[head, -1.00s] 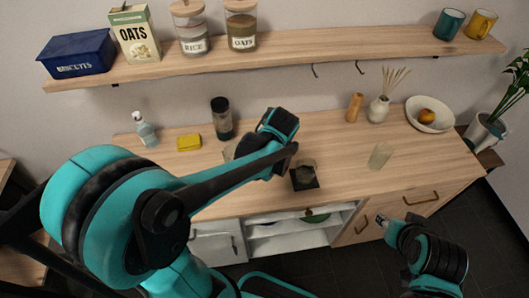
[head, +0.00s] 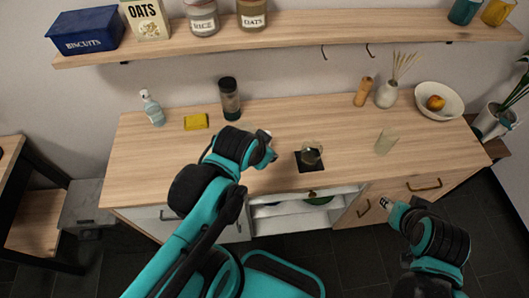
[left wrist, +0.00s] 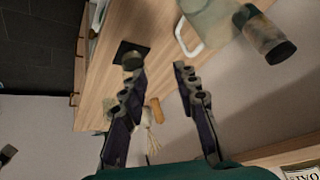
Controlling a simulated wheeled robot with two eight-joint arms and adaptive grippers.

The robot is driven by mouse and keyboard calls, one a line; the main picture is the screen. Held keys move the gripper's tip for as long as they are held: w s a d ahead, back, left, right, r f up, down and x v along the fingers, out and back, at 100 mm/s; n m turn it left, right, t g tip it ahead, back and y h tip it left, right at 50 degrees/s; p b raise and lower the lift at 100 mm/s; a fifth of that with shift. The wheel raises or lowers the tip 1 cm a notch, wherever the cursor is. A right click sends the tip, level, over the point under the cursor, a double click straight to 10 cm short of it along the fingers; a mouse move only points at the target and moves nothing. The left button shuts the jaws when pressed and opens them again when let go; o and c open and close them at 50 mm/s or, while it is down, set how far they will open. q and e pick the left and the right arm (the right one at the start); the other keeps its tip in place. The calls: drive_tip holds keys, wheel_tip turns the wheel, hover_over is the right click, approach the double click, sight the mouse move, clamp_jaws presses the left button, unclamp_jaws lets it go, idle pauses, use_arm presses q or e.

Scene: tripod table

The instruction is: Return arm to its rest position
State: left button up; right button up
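My left arm reaches over the front of the wooden counter in the head view, its wrist hiding most of its gripper (head: 268,152). In the left wrist view my left gripper (left wrist: 156,72) has its two fingers spread wide, with nothing gripped between them. My right gripper (head: 386,203) hangs low in front of the counter's right side; its fingers are too small to read.
On the counter (head: 150,180), a small glass vessel (head: 311,156) stands on a black square (head: 304,168), right of my left wrist. A dark-lidded jar (head: 230,100), yellow sponge (head: 195,122), spray bottle (head: 152,108), drinking glass (head: 385,141) and fruit bowl (head: 438,101) stand around.

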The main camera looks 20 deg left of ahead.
use_arm(q)
drive_tip(key=n, duration=0.1)
drive_tip(key=s+n, duration=0.1)
drive_tip(key=n, duration=0.1)
drive_tip(key=shift+d+t, duration=0.15)
drive_tip(key=shift+t, duration=0.15)
